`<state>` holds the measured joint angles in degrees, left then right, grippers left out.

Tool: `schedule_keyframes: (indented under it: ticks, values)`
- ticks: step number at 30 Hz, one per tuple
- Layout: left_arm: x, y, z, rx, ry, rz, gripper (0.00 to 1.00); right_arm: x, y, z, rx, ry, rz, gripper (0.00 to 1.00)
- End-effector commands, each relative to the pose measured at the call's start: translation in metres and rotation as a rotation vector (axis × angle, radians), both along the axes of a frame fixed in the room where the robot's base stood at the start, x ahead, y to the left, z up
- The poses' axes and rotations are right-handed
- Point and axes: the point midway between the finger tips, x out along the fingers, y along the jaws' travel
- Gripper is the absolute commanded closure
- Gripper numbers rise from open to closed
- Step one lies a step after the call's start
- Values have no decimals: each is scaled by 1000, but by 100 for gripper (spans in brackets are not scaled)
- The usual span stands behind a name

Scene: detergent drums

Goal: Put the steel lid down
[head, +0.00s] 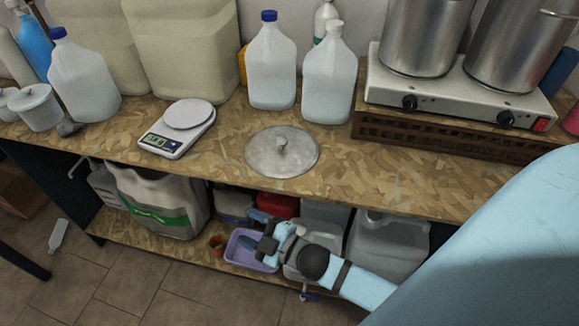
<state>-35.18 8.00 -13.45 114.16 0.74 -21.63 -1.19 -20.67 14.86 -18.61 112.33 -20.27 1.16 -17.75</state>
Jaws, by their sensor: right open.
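The round steel lid (265,158) lies flat on the wooden worktop, near its front edge, with its small knob (282,144) facing up. My right gripper (256,229) is in front of the worktop and lower in the picture, apart from the lid. Its fingers are open, and I see nothing between them. My left gripper is not in the view.
A digital scale (178,128) stands left of the lid. White jugs (271,68) stand behind it. A hot plate (440,92) with two steel pots (428,35) is at the right. Bare worktop (400,180) lies right of the lid. A purple tub (236,252) sits on the lower shelf.

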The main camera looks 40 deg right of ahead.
Motion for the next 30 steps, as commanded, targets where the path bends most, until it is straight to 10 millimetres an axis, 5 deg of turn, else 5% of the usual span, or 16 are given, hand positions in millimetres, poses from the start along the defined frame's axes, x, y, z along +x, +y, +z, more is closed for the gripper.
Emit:
schedule_keyframes:
  ticks: [1,4,10,20,30]
  values:
    - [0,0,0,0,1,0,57,-24,-8,-31,131,188,-78,39]
    - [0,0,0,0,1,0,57,-65,-17,-76,344,482,-209,39]
    - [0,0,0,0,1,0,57,-112,-21,-114,541,754,-337,39]
    - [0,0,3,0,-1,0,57,-115,-21,-114,553,770,-343,39]
    - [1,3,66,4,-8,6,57,-115,-24,-52,550,762,-349,39]
